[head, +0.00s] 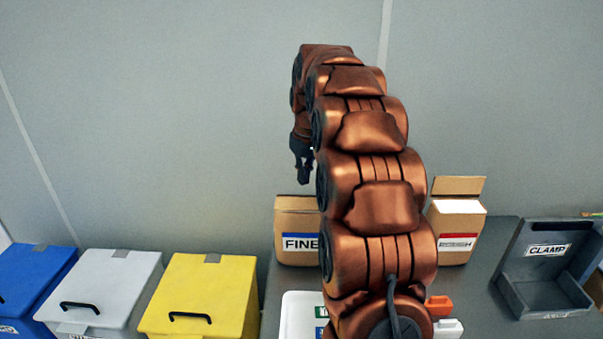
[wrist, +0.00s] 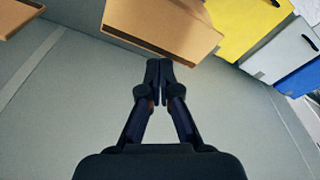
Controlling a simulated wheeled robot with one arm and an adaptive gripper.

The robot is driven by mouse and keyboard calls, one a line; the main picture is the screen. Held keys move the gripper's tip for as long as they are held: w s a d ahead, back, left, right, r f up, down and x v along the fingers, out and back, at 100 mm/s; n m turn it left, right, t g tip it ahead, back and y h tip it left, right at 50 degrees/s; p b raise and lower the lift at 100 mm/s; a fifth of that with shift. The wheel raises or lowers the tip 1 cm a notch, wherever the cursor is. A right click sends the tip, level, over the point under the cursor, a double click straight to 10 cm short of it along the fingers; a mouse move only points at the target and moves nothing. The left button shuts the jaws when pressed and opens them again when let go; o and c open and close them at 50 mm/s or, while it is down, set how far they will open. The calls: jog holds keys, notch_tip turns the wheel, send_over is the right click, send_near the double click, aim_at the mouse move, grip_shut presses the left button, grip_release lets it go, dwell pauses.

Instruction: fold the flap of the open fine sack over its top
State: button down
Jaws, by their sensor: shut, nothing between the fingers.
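The sack labelled FINE (head: 298,231) is a tan box-like sack on the grey counter, partly hidden behind my arm in the head view. Its visible top is tan; no upright flap and no white contents show there. In the wrist view a tan sack (wrist: 160,27), which appears to be the same one, lies just beyond my fingertips. My gripper (head: 303,178) hangs above the FINE sack with its fingers pointing down. In the wrist view the fingers (wrist: 159,66) are together and empty. I cannot tell whether they touch the sack.
A second tan sack (head: 457,222) to the right has its flap upright and a white top showing. A grey CLAMP holder (head: 545,270) stands at the far right. Yellow (head: 203,295), grey (head: 103,290) and blue (head: 32,285) lidded bins stand left. A white tray (head: 297,315) lies in front.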

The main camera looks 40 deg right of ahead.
aim_at(303, 200)
notch_tip(303, 200, up, 4)
jog(key=shift+f+p, duration=0.1)
jog(key=shift+p, duration=0.45)
jog(key=shift+a, duration=0.1)
dwell(0.3)
